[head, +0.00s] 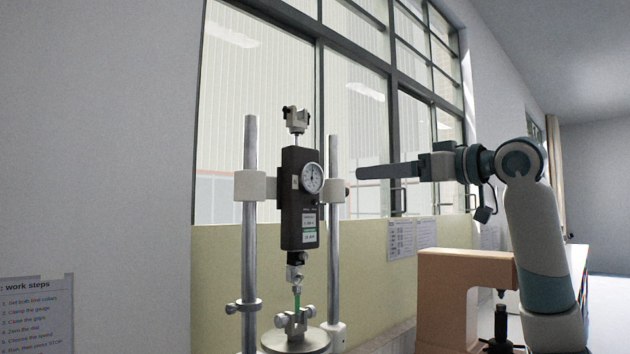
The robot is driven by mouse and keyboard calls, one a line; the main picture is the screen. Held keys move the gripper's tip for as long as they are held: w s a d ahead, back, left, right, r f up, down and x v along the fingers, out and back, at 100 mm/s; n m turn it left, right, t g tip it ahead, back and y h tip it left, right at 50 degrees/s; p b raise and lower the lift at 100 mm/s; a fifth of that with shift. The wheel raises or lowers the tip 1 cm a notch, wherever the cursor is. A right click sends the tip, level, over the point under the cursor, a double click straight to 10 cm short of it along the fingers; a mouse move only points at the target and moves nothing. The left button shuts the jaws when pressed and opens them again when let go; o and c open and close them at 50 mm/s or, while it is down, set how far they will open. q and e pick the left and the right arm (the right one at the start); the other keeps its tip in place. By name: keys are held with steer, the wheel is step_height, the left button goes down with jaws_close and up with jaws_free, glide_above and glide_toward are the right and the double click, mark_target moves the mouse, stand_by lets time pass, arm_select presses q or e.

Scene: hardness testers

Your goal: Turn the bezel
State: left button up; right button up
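The bezel (321,187) is the ring around the white dial (312,178) on a dark upright gauge (293,235). The gauge is held between two metal posts, and its dial faces towards me. My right gripper (360,173) comes in from the right, with its fingers level and pointing left. Its tips are to the right of the dial at about dial height, with a visible gap between. I see the fingers edge-on, so their opening is hidden. Nothing shows between them. My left gripper is not in view.
The left post (250,220) and right post (334,240) flank the gauge, with white clamps on both. A green specimen (297,300) stands below the gauge over a round base (296,342). An orange-tan frame (450,262) stands at lower right. A steps sheet (38,312) hangs at left.

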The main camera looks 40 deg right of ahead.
steer(key=p, duration=0.7)
glide_toward(314, 179)
steer(key=w, duration=0.7)
steer(key=shift+w+a, duration=0.2)
steer(key=shift+a, duration=0.15)
arm_select(q)
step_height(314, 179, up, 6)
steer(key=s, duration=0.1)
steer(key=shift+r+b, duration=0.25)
steer(key=shift+b, duration=0.05)
arm_select(e)
steer(key=c, duration=1.1)
steer(key=shift+o, duration=0.2)
